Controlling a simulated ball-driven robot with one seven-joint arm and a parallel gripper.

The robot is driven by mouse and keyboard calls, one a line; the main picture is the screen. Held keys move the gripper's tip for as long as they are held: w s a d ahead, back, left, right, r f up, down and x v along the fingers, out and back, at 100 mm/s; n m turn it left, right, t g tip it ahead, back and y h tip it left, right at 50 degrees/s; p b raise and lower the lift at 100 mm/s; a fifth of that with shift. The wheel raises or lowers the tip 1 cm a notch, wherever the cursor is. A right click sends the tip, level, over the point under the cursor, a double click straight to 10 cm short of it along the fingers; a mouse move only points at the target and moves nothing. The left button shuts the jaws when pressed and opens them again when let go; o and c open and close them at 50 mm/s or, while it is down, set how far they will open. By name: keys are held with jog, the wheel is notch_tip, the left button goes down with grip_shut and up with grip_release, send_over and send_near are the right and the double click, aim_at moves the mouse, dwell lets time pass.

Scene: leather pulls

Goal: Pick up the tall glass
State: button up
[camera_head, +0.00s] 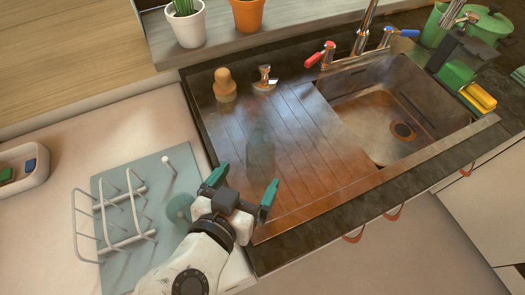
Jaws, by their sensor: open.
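A tall glass (262,143), dark and see-through, shows faintly on the ribbed drainboard left of the sink. Its outline is hard to make out against the metal. My gripper (244,183) is open with its two green-tipped fingers spread apart, at the drainboard's near left edge. The glass lies just beyond the fingertips in the picture, and nothing shows between the fingers. I cannot tell the exact gap in depth.
A pale blue mat (120,180) with a white wire rack (112,215) lies at left, a round teal item (180,207) beside my arm. A wooden-topped item (225,85) stands behind the drainboard. The sink (385,110) is at right. Potted plants (187,25) stand on the back ledge.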

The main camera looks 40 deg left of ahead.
aim_at(256, 170)
jog(key=shift+p+x, duration=0.65)
jog(key=shift+x, duration=2.95)
jog(key=shift+d, duration=0.15)
jog(key=c, duration=1.3)
jog(key=shift+r, duration=0.1)
